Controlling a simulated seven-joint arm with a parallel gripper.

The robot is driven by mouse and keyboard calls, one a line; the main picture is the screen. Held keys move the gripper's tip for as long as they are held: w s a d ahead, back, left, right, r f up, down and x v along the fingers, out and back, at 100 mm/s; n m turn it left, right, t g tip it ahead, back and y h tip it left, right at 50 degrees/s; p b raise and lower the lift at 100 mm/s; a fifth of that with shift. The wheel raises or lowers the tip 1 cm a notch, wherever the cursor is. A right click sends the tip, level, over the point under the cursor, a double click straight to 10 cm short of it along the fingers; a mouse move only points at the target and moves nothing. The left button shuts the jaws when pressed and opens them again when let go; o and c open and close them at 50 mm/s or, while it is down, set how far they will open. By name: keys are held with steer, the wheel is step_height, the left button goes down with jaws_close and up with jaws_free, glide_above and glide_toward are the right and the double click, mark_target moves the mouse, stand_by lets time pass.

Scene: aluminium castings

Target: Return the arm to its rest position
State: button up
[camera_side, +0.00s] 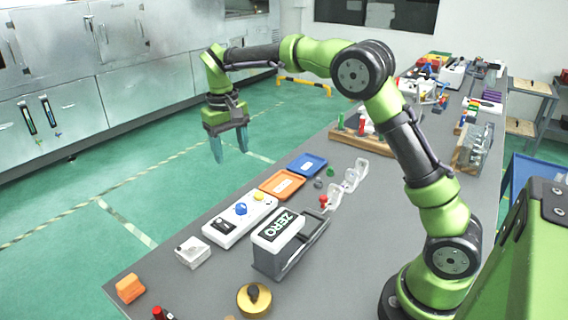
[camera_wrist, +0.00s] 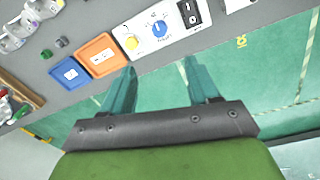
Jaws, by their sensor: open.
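My gripper (camera_side: 231,148) hangs from my green and black arm, fingers pointing down, high beside the left edge of the grey table. Its two teal fingers are apart with nothing between them. In the wrist view my gripper (camera_wrist: 160,75) is also open and empty, with green floor behind the fingers and the table edge beyond the tips. My arm is raised and bent, reaching over from the table's right side.
The grey table (camera_side: 358,235) holds an orange tray (camera_side: 282,184), a blue tray (camera_side: 307,165), a white control box (camera_side: 239,221), a ZERO-labelled device (camera_side: 279,232) and an orange block (camera_side: 130,288). Wooden racks stand farther back. Green floor (camera_side: 60,210) is clear left of the table.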

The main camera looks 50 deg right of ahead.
steer(key=s+a+r+t+y, duration=0.1)
steer(key=s+a+r+t, duration=0.1)
steer(key=s, duration=1.1)
steer(key=s+a+r+t+y, duration=0.1)
steer(key=s+t, duration=0.4)
steer(key=s, duration=0.8)
steer(key=shift+a+r+m+y, duration=0.3)
steer(key=shift+a+r+m, duration=0.1)
steer(key=shift+r, duration=0.2)
